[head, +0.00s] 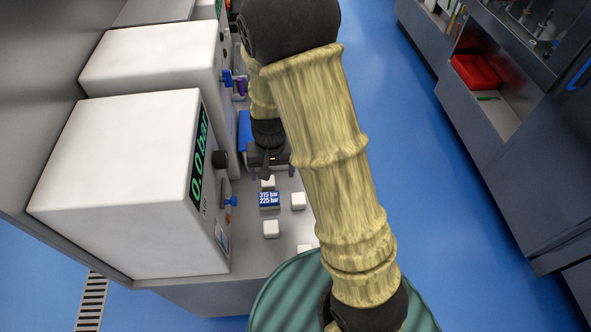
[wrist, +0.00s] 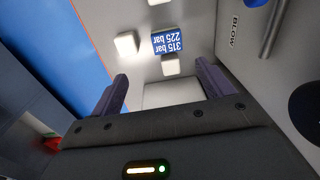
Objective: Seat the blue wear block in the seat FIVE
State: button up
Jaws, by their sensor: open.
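My gripper (head: 269,174) is over the bench, pointing down. In the wrist view its two purple fingers stand wide apart (wrist: 164,86), with only a pale surface between them. A blue piece (head: 243,130) shows just behind my gripper in the head view, partly hidden by it; I cannot tell whether it is the blue wear block. No seat marked FIVE is readable in either view.
A blue label reading 315 bar and 225 bar (head: 269,199) lies among small white blocks (head: 298,201); it also shows in the wrist view (wrist: 168,41). White box instruments (head: 125,185) line the left. Blue floor lies right, before a dark cabinet with a red bin (head: 476,72).

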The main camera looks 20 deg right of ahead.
jog(key=s+d+r+n+t, duration=0.1)
jog(key=s+d+r+t, duration=0.1)
jog(key=s+d+r, duration=0.4)
jog(key=s+r, duration=0.4)
jog(key=r, duration=0.1)
jog(key=shift+n, duration=0.4)
